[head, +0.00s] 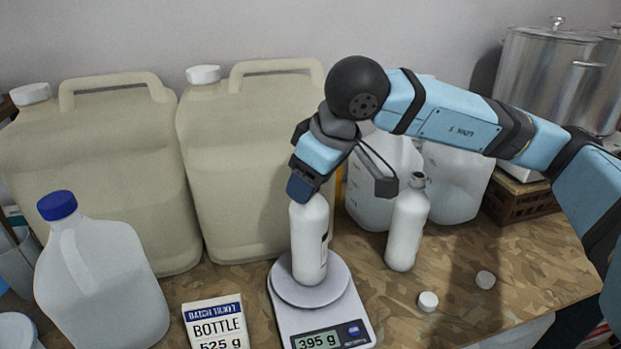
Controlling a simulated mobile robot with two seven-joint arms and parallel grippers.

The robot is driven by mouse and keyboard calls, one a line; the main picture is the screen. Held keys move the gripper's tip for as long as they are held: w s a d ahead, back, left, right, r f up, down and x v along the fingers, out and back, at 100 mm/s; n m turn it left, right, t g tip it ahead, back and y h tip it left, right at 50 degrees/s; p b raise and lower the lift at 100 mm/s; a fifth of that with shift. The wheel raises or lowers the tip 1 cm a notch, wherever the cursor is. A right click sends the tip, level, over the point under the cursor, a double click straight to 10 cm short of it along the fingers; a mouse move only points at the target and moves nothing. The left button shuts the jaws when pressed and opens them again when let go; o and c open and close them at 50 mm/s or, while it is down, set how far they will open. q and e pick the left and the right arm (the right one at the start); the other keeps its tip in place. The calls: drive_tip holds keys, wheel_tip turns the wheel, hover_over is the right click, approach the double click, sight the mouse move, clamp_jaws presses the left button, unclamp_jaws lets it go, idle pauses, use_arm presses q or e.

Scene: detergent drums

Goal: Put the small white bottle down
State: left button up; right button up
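A small white bottle (309,244) stands upright on the round pan of a scale (291,292), whose display reads 395 g. My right gripper (343,188) is at the bottle's top. Its fingers look spread wide apart. The left finger covers the bottle's neck, and the other is well to the right with a gap beside the bottle. I cannot tell whether the left finger touches the bottle. A second white bottle (406,232) with an open neck stands on the table, to the right. My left gripper is not in view.
Two large beige canisters (233,165) stand behind. A jug with a blue cap (100,275) and a ticket reading 525 g (216,325) are at left. Two white caps (428,301) lie at right. Translucent jugs (460,180) stand behind the second bottle. Front-right table surface (525,262) is mostly clear.

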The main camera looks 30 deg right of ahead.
drive_tip(key=shift+r+p, duration=0.3)
drive_tip(key=shift+r, duration=0.2)
drive_tip(key=v, duration=1.1)
drive_tip(key=shift+s+r, duration=0.2)
